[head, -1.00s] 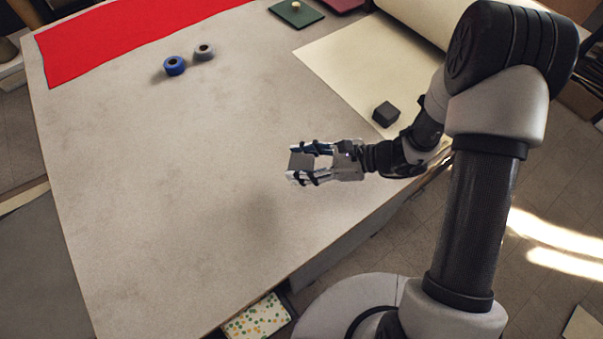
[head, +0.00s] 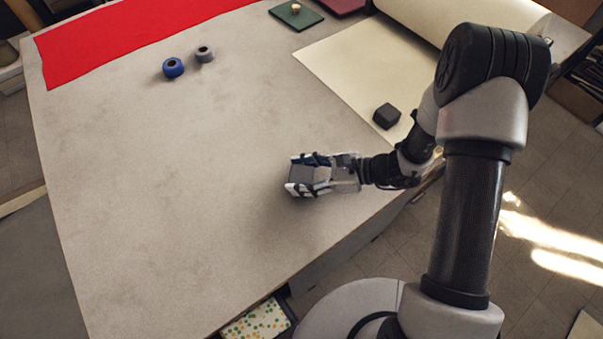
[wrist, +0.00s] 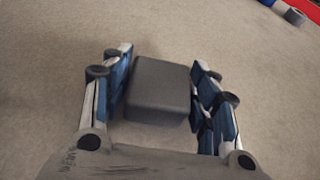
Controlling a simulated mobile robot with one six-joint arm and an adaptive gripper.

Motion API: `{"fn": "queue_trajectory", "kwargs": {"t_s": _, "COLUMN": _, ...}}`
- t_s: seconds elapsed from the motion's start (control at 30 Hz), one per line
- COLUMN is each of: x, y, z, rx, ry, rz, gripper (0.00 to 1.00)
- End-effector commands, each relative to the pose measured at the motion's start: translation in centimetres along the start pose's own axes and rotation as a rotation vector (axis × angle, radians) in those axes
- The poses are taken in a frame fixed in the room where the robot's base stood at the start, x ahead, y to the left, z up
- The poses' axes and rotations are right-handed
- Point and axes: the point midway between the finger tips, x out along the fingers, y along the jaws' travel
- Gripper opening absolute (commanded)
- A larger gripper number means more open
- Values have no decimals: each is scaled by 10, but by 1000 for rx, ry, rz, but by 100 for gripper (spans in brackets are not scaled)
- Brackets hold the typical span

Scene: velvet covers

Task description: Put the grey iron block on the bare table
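The grey iron block (head: 303,174) is a plain grey box between the fingers of my gripper (head: 293,175), over the bare table (head: 170,215) towards its right front edge. In the wrist view the block (wrist: 159,88) fills the space between the blue-padded fingertips of my gripper (wrist: 162,70), which meet its two sides; my gripper is shut on it. The block is low over the table top. I cannot tell whether its underside touches the table.
A dark block (head: 387,115) sits on a cream sheet (head: 340,65), which runs to a large roll (head: 460,22). A blue ring (head: 173,67) and a grey ring (head: 205,54) stand near the red cloth (head: 120,35). A green pad (head: 296,15) lies at the back. The table's middle is clear.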

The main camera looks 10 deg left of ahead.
Motion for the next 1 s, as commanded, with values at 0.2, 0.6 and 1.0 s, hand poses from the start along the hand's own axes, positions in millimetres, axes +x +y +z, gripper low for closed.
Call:
{"fn": "queue_trajectory", "kwargs": {"t_s": 0.2, "x": 0, "y": 0, "z": 0, "rx": 0, "ry": 0, "rz": 0, "gripper": 70}}
{"fn": "queue_trajectory", "kwargs": {"t_s": 0.6, "x": -5, "y": -1, "z": 4, "rx": 0, "ry": 0, "rz": -2, "gripper": 70}}
{"fn": "queue_trajectory", "kwargs": {"t_s": 1.0, "x": -87, "y": -2, "z": 5, "rx": 0, "ry": 0, "rz": -6, "gripper": 70}}
